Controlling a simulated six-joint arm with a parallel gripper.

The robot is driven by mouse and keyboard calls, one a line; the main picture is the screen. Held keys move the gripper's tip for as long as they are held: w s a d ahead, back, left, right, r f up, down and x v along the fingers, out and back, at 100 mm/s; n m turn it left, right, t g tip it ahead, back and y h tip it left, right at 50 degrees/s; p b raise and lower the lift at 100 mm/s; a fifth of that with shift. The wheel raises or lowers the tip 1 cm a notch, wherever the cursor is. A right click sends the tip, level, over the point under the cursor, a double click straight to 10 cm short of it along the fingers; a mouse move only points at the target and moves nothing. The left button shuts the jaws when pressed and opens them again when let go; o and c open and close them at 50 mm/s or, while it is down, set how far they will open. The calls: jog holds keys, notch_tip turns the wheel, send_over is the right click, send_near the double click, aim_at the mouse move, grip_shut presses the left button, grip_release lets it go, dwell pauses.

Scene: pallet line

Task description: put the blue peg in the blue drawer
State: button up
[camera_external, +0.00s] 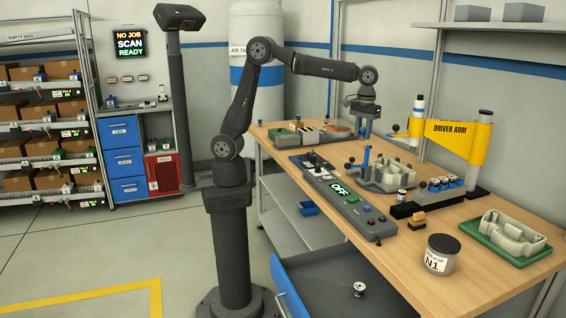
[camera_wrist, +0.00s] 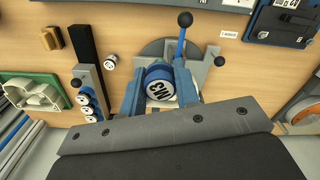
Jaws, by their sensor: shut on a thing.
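My gripper (camera_external: 364,128) is above the workbench, over the grey fixture (camera_external: 388,175). In the wrist view, its blue-grey fingers (camera_wrist: 160,92) are shut on a round blue piece (camera_wrist: 159,73) with a dark N3 label on its pale end. I see this piece end-on, so its length is hidden, and I cannot tell for sure that it is the blue peg. A blue-fronted drawer (camera_external: 287,287) under the bench is pulled open, with a small silver part (camera_external: 359,288) inside. Several blue drawers (camera_external: 119,131) in the cabinet at the left are closed.
A rack with several blue pieces (camera_external: 445,183), the yellow driver arm (camera_external: 448,134), a green tray (camera_external: 483,233) and a grease jar (camera_external: 440,255) stand on the bench. A control box (camera_external: 347,207) lies along its front edge. A blue lever (camera_wrist: 182,45) rises beside the held piece.

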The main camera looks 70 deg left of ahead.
jog(key=s+d+m, duration=0.4)
jog(key=s+d, duration=1)
jog(key=s, duration=0.4)
jog(key=s+d+m, duration=0.1)
jog(key=s+d, duration=0.2)
jog(key=s, duration=0.6)
jog(key=s+d+m, duration=0.2)
jog(key=s, duration=0.7)
send_over(324, 270)
notch_tip(324, 270, down, 34)
jog(key=shift+a+r, duration=0.1)
jog(key=shift+r, duration=0.05)
jog(key=shift+f, duration=1.9)
jog(key=o, duration=0.5)
jog(key=shift+f, duration=0.15)
jog(key=o, duration=0.5)
